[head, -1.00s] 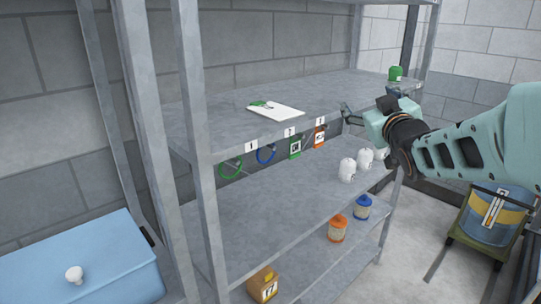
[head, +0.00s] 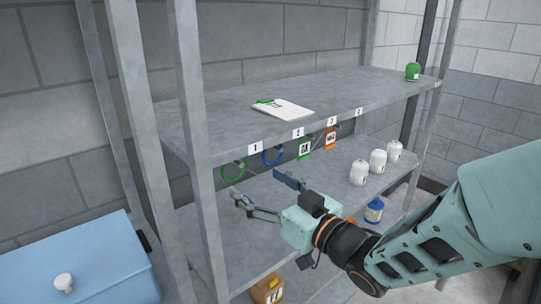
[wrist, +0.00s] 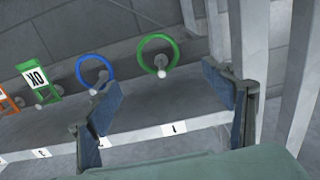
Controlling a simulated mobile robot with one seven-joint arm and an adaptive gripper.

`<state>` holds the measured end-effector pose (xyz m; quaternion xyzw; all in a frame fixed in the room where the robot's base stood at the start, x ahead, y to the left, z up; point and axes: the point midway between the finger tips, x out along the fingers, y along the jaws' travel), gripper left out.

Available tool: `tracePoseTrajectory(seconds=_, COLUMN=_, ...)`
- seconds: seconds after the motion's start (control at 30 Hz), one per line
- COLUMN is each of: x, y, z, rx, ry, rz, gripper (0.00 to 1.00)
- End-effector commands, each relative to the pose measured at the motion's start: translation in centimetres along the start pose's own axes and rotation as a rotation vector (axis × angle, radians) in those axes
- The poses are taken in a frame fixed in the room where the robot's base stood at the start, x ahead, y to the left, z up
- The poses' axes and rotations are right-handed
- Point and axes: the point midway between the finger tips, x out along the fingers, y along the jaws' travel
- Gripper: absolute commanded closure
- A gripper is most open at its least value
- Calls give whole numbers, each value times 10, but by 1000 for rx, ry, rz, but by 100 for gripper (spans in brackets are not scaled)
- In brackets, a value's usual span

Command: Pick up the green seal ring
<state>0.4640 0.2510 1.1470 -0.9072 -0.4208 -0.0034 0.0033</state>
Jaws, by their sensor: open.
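In the wrist view the green ring (wrist: 178,52) hangs on a white-tipped peg, ahead of and between my fingers in the picture. My gripper (head: 255,183) is open and empty, just in front of and below the ring, and apart from it. The wrist view shows my gripper's fingers (wrist: 161,75) spread wide. A blue ring (head: 264,159) hangs beside the green one, near one finger.
A clipboard (head: 285,111) lies on the upper shelf (head: 225,105). A shelf post (head: 192,170) stands close left of the ring. White containers (head: 377,161) stand on the lower shelf.

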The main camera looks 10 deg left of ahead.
Motion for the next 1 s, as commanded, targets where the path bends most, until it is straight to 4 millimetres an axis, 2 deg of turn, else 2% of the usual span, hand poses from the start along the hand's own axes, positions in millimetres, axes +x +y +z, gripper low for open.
tracePoseTrajectory(seconds=0.03, x=2, y=0, z=-6, rx=6, ry=2, rz=-2, gripper=25)
tracePoseTrajectory(seconds=0.2, x=8, y=1, z=-7, rx=6, ry=5, rz=-1, gripper=25)
tracePoseTrajectory(seconds=0.7, x=24, y=-1, z=0, rx=2, ry=-10, rz=3, gripper=25)
tracePoseTrajectory(seconds=0.83, x=43, y=-1, z=4, rx=-3, ry=-8, rz=3, gripper=25)
tracePoseTrajectory(seconds=1.0, x=53, y=0, z=4, rx=-3, ry=-8, rz=4, gripper=25)
